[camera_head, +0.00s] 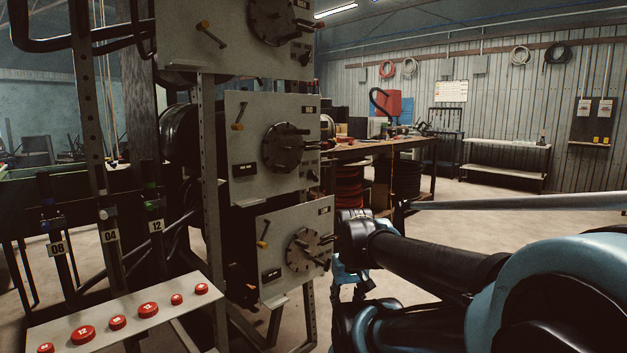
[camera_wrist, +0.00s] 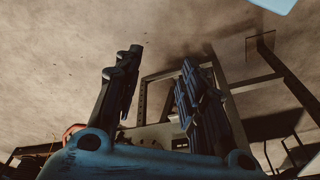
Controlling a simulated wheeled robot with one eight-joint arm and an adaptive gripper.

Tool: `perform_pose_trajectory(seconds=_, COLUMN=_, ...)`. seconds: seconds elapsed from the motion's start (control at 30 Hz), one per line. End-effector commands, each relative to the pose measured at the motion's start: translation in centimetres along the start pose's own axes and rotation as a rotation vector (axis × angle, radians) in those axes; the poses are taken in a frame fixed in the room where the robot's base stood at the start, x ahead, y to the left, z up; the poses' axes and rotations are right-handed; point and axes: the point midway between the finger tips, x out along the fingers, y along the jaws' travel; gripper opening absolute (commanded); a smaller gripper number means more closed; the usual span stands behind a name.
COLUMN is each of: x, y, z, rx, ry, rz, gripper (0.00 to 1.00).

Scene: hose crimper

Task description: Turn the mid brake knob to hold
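The mid panel (camera_head: 248,140) is the middle of three grey panels stacked on a rack in the head view. It bears a round dark disc (camera_head: 283,148) with handles and, at its upper left, a small lever-like knob (camera_head: 238,118) with a brass-coloured part, standing nearly upright. I cannot tell for sure that this is the brake knob. A dark label plate (camera_head: 245,170) sits lower left; its text is too small to read. My gripper (camera_wrist: 158,62) is open and empty in the wrist view, over the floor. In the head view it is mostly hidden by my arm, low and right of the panels.
An upper panel (camera_head: 178,45) and a lower panel (camera_head: 268,217) carry similar discs and levers; the upper lever slants. A sloped board (camera_head: 112,325) with several red caps stands front left. A workbench (camera_head: 385,148) stands behind. The wrist view shows a metal frame (camera_wrist: 165,75). Floor is open at right.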

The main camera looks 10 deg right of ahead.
Motion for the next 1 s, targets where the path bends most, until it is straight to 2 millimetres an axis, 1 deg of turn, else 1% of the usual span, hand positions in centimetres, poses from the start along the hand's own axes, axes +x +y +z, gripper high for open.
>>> perform_pose_trajectory(seconds=0.03, x=-0.6, y=-0.1, z=0.6, rx=0.001, ry=0.011, rz=-0.003, gripper=0.56)
perform_pose_trajectory(seconds=0.07, x=-0.7, y=-0.2, z=0.5, rx=0.003, ry=0.013, rz=-0.008, gripper=0.63)
perform_pose_trajectory(seconds=0.1, x=-0.8, y=-0.4, z=0.3, rx=0.006, ry=0.016, rz=-0.019, gripper=0.72)
perform_pose_trajectory(seconds=0.13, x=-0.9, y=-0.6, z=0.0, rx=0.008, ry=0.018, rz=-0.029, gripper=0.75)
perform_pose_trajectory(seconds=0.17, x=-1.1, y=-0.8, z=-0.5, rx=0.011, ry=0.020, rz=-0.043, gripper=0.75)
perform_pose_trajectory(seconds=0.27, x=-1.8, y=-2.4, z=-2.5, rx=0.022, ry=0.035, rz=-0.109, gripper=0.75)
perform_pose_trajectory(seconds=0.37, x=-2.7, y=-3.7, z=-5.1, rx=0.042, ry=0.061, rz=-0.196, gripper=0.75)
perform_pose_trajectory(seconds=0.5, x=-4.2, y=-5.2, z=-9.5, rx=0.073, ry=0.112, rz=-0.322, gripper=0.75)
perform_pose_trajectory(seconds=0.57, x=-4.8, y=-5.7, z=-11.4, rx=0.087, ry=0.137, rz=-0.374, gripper=0.75)
perform_pose_trajectory(seconds=0.7, x=-6.2, y=-6.3, z=-16.2, rx=0.121, ry=0.205, rz=-0.491, gripper=0.75)
perform_pose_trajectory(seconds=0.87, x=-7.9, y=-6.0, z=-21.9, rx=0.163, ry=0.295, rz=-0.617, gripper=0.75)
perform_pose_trajectory(seconds=0.9, x=-8.3, y=-5.8, z=-23.3, rx=0.174, ry=0.321, rz=-0.647, gripper=0.75)
perform_pose_trajectory(seconds=0.97, x=-8.9, y=-5.4, z=-25.4, rx=0.191, ry=0.360, rz=-0.691, gripper=0.75)
perform_pose_trajectory(seconds=1.0, x=-9.3, y=-4.9, z=-26.9, rx=0.202, ry=0.387, rz=-0.719, gripper=0.75)
